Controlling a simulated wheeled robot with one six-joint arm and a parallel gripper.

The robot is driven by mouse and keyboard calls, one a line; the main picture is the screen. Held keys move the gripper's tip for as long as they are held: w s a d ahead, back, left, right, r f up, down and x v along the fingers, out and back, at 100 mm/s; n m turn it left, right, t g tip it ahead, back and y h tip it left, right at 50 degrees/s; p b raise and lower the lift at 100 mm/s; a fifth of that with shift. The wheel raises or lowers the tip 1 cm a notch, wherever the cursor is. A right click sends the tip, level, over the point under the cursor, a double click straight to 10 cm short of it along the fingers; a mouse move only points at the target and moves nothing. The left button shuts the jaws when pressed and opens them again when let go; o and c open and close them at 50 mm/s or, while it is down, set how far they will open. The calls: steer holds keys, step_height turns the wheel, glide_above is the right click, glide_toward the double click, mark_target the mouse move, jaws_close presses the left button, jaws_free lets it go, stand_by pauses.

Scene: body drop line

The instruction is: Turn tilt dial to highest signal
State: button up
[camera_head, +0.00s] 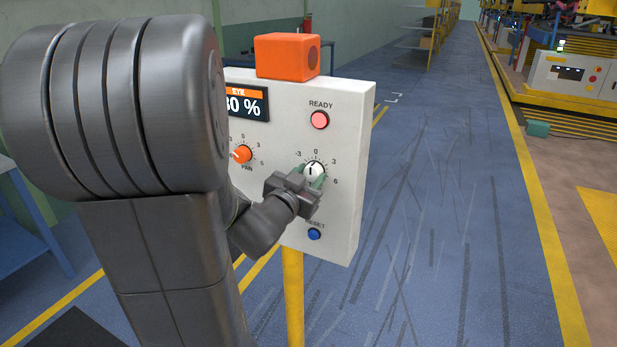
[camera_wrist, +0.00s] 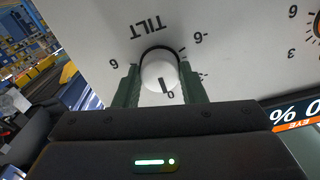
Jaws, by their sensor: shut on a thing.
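The tilt dial (camera_head: 314,170) is a white round knob on the lower right of a white panel (camera_head: 350,130). It also shows in the wrist view (camera_wrist: 159,72), upside down, with the word TILT beside it. Its black mark points at about 0. My gripper (camera_head: 311,183) is shut on the knob, with one green finger on each side. In the wrist view my gripper (camera_wrist: 160,88) hides part of the scale. The EYE display (camera_head: 248,104) ends in "0 %"; my arm hides its left part, so the full number is uncertain.
An orange pan dial (camera_head: 242,154) sits left of the tilt dial. A pinkish-red READY lamp (camera_head: 319,120) is above and a blue RESET button (camera_head: 314,234) below. An orange box (camera_head: 287,56) tops the panel, which stands on a yellow post (camera_head: 293,290). Open floor lies right.

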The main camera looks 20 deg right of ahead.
steer(key=shift+f+b, duration=0.1)
steer(key=shift+b, duration=0.2)
steer(key=m+b, duration=0.2)
steer(key=shift+f+m, duration=0.1)
steer(key=shift+m, duration=0.3)
steer(key=shift+m+b, duration=1.75)
steer(key=shift+m, duration=0.35)
steer(key=o, duration=1)
steer(key=v, duration=1.4)
steer(key=shift+p, duration=0.35)
